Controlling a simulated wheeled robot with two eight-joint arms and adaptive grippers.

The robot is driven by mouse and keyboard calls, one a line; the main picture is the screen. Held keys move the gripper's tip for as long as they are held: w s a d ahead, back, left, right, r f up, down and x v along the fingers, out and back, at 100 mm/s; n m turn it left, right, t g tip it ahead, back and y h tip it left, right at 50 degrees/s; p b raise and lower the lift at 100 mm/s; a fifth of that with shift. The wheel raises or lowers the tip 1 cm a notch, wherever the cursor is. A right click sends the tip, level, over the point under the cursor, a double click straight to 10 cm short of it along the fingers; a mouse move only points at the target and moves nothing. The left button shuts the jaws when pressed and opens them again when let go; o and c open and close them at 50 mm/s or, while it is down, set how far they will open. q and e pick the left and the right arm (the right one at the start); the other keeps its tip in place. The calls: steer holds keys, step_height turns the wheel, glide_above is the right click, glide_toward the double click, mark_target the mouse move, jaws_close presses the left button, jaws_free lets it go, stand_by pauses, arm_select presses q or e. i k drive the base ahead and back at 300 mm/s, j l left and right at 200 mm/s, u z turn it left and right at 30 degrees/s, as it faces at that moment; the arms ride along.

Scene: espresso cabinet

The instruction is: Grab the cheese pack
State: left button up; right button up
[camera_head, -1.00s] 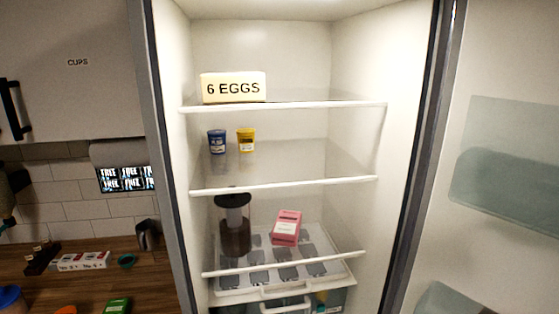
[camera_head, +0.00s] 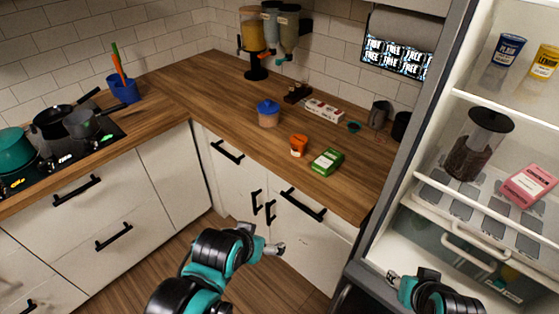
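No label that reads as cheese is legible, so I cannot tell which pack is the cheese pack. A pink pack with a pale label (camera_head: 529,186) lies on the lower fridge shelf at the right. A green pack with a pale label (camera_head: 327,161) lies on the wooden counter near its front edge. My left gripper (camera_head: 266,240) is low in front of the counter cabinets, away from both packs. My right gripper (camera_head: 410,277) is low by the fridge's left edge, below the pink pack. Neither visibly holds anything; their finger openings are unclear.
A dark lidded jar (camera_head: 479,145) stands left of the pink pack. The fridge frame (camera_head: 427,130) separates shelves and counter. An orange item (camera_head: 299,145) and a blue-lidded jar (camera_head: 268,114) stand near the green pack. Pots (camera_head: 55,122) occupy the stove at the far left.

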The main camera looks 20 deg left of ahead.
mark_target(326, 163)
steer(key=u, duration=0.2)
steer(key=i+j+z, duration=0.2)
steer(key=j, duration=0.3)
steer(key=i+j+z, duration=0.25)
steer(key=j, duration=0.25)
steer(key=i+j+z, duration=0.2)
steer(key=j, duration=0.35)
steer(key=j+z, duration=0.2)
steer(key=j, duration=0.35)
steer(key=j+z, duration=0.25)
steer(key=j, duration=0.35)
steer(key=i, duration=0.05)
